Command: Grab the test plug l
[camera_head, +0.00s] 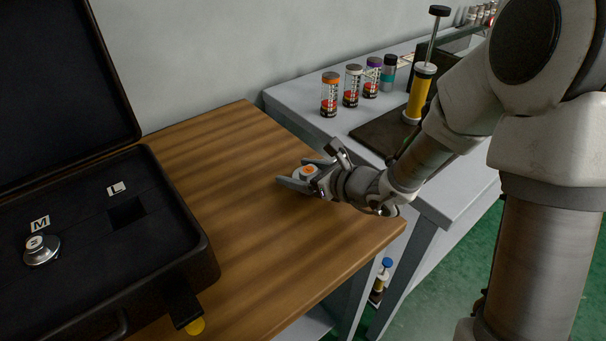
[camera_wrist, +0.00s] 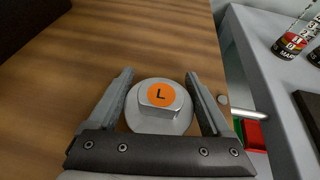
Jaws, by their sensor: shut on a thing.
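The test plug L (camera_wrist: 158,108) is a round silvery metal plug with a raised handle and an orange disc marked L. It sits between the two fingers of my gripper (camera_wrist: 163,98) in the wrist view. In the head view the plug's orange top (camera_head: 308,170) shows between the fingers of my gripper (camera_head: 304,176). The gripper is over the wooden table top (camera_head: 240,220), near its right edge, and is shut on the plug. I cannot tell whether the plug touches the wood.
An open black case (camera_head: 120,260) stands at left, with an empty slot by an L label and a plug (camera_head: 41,250) by an M label. At right a grey bench (camera_head: 300,98) holds several labelled jars (camera_head: 330,95) and a yellow cylinder (camera_head: 419,92). The wood between case and gripper is clear.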

